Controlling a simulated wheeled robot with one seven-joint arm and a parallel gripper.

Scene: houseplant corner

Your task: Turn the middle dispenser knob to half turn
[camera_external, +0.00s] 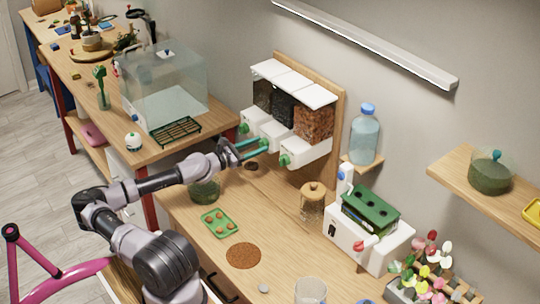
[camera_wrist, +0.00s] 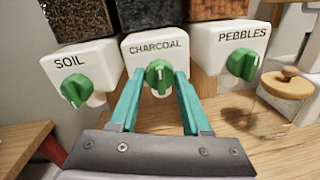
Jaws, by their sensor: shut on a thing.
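The dispenser on the wall board has three white units side by side, each with a green knob. In the wrist view they are labelled SOIL, CHARCOAL and PEBBLES. The middle CHARCOAL knob (camera_wrist: 158,76) has its raised grip roughly upright. My gripper (camera_external: 262,146) reaches the dispenser's middle unit in the external view. In the wrist view my gripper (camera_wrist: 158,84) has its teal fingers on both sides of the middle knob, shut on it. The soil knob (camera_wrist: 75,90) and the pebbles knob (camera_wrist: 242,64) stand clear of the fingers, both with tilted grips.
A corked jar (camera_external: 312,203) stands on the bench right of the dispenser. A green tray (camera_external: 218,223) and a brown round mat (camera_external: 243,256) lie in front. A clear case (camera_external: 165,85) is on the left bench. A water bottle (camera_external: 365,135) sits on a small shelf.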

